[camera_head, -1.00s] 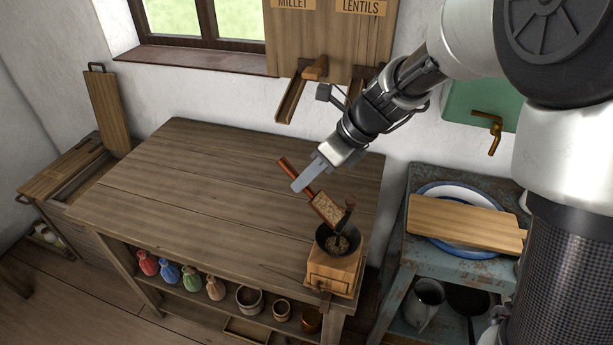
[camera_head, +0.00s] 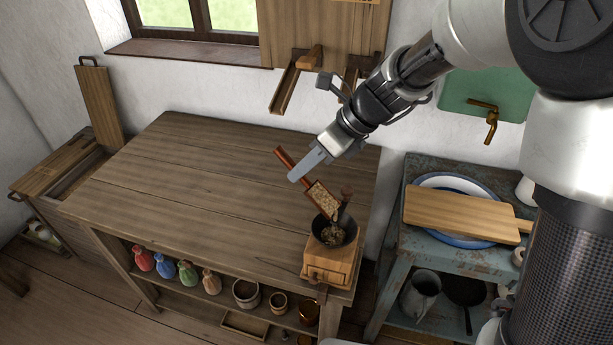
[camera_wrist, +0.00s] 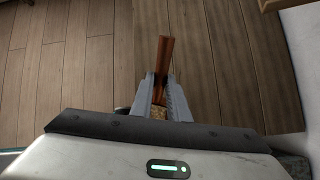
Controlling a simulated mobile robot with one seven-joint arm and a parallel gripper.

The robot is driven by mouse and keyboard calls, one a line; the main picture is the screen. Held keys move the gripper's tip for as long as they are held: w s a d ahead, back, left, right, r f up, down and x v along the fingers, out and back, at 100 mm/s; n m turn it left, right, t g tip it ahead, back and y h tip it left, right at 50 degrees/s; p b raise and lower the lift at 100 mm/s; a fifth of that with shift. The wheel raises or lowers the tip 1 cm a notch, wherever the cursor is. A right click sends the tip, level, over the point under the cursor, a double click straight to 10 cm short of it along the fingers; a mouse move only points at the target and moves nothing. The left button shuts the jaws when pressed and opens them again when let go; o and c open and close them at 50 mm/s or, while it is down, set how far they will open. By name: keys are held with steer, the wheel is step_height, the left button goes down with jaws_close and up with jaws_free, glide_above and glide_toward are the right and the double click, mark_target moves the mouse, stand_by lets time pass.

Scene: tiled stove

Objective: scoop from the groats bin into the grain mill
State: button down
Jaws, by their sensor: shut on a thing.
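My gripper (camera_head: 297,174) is shut on the red-brown handle of a scoop (camera_head: 322,198). In the wrist view the handle (camera_wrist: 163,60) sticks out between the two fingers (camera_wrist: 161,88), with a little of the pale grain (camera_wrist: 159,113) showing. The scoop holds pale grain and slopes down to the right, its front end over the dark hopper (camera_head: 335,232) of the grain mill (camera_head: 330,262). Some grain shows in the hopper. Whether grain is falling cannot be told. The mill stands at the table's right front corner. I cannot make out which container is the groats bin.
The wooden table (camera_head: 215,190) is bare left of the mill. A blue side table (camera_head: 395,262) at right bears a plate and cutting board (camera_head: 465,214). Wooden chutes (camera_head: 285,88) jut from the wall behind.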

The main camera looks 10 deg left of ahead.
steer(key=shift+s+d+r+y+b, duration=0.15)
steer(key=shift+d+r+y+b, duration=0.3)
steer(key=shift+b, duration=0.45)
steer(key=shift+s+d+t+y+b, duration=0.15)
steer(key=shift+t+y+b, duration=0.2)
steer(key=shift+b, duration=0.55)
stand_by(0.7)
steer(key=shift+r, duration=0.15)
stand_by(1.3)
